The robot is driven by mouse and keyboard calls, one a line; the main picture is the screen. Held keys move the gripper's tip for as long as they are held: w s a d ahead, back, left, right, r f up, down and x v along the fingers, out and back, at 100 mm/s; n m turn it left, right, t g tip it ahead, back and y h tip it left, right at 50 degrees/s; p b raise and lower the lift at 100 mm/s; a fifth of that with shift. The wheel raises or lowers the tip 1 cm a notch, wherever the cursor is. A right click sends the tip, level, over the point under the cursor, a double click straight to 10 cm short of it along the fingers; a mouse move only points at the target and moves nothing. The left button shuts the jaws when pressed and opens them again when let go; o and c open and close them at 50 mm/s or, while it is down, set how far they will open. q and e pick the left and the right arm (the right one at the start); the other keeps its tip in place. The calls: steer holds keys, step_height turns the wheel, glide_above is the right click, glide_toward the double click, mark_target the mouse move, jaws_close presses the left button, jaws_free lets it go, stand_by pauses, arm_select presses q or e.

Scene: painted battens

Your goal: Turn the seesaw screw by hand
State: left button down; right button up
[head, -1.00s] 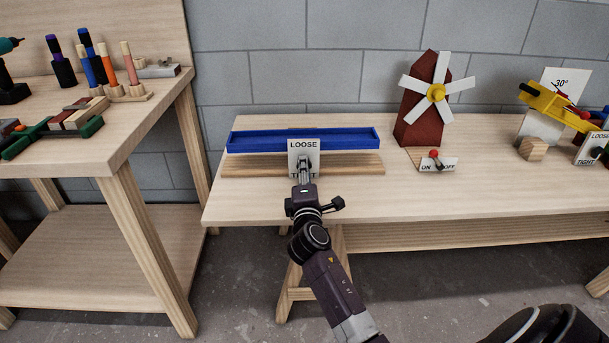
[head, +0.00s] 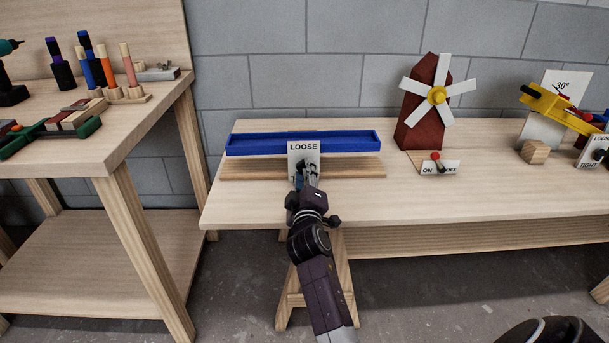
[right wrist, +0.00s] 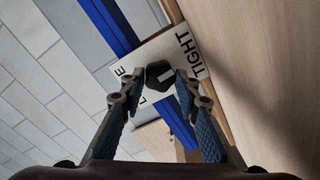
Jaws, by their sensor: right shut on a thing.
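The seesaw's blue tray-like beam (head: 345,142) lies about level on a wooden base (head: 353,166) on the bench. A white plate (head: 304,147) at its front reads LOOSE in the head view. In the right wrist view the plate (right wrist: 177,41) also shows TIGHT, and its LOOSE word is partly hidden. The dark screw knob (right wrist: 158,73) with a white mark is in front of the plate. My right gripper (head: 304,168) is shut on the knob, its fingers (right wrist: 155,86) on either side of it. The knob is hidden in the head view. My left gripper is not in view.
A red windmill (head: 431,110) and an ON/OFF switch (head: 437,162) stand right of the seesaw. A yellow device (head: 548,104) and a wood block (head: 535,152) are farther right. Another bench (head: 100,130) with tools stands left. The bench front beside the seesaw is clear.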

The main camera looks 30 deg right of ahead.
steer(key=shift+f, duration=0.15)
stand_by(0.3)
steer(key=o, duration=1.2)
steer(key=shift+c, duration=0.2)
steer(key=shift+r, duration=0.2)
step_height(320, 180, up, 10)
steer(key=shift+f, duration=0.2)
